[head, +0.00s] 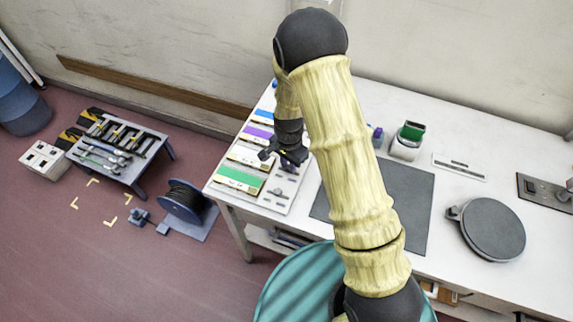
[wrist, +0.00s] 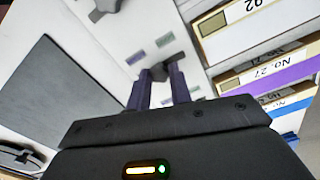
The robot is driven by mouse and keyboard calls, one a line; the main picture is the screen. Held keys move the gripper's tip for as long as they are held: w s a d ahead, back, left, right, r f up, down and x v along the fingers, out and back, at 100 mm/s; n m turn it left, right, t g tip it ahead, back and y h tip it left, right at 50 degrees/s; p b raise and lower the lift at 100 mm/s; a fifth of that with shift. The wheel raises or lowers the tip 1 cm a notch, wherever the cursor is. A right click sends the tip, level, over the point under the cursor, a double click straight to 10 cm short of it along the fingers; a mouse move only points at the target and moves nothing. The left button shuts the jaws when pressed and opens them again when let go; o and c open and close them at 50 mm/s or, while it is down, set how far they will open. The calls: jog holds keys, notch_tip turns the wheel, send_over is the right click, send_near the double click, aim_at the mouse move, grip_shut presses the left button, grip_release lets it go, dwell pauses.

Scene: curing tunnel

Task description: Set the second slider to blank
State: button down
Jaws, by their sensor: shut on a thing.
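The slider panel (wrist: 125,38) is a pale board with dark knobs and small coloured patches. In the wrist view, my gripper (wrist: 163,82) has its two purple fingers closed around a dark slider knob (wrist: 166,70). Greyish-green and purple patches lie near this knob. Another dark knob (wrist: 103,8) sits apart at the top edge. In the head view, my gripper (head: 283,158) is low over the panel, beside the row of coloured labelled blocks. Its fingers hide the held knob there. I cannot tell the held slider's number or which mark it points to.
Labelled blocks with green (head: 240,178), purple (head: 257,133) and blue bands line the table's left edge. A dark mat (head: 405,200), a round dark plate (head: 492,229) and a white holder with a green top (head: 408,140) are to the right. A cable reel (head: 186,200) stands on the floor.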

aim_at(288, 167)
jog(key=c, duration=1.3)
grip_release()
jog(key=shift+o, duration=0.2)
notch_tip(288, 167, up, 18)
jog(key=b, duration=0.1)
jog(key=shift+f+b, duration=0.25)
jog(key=shift+b, duration=0.15)
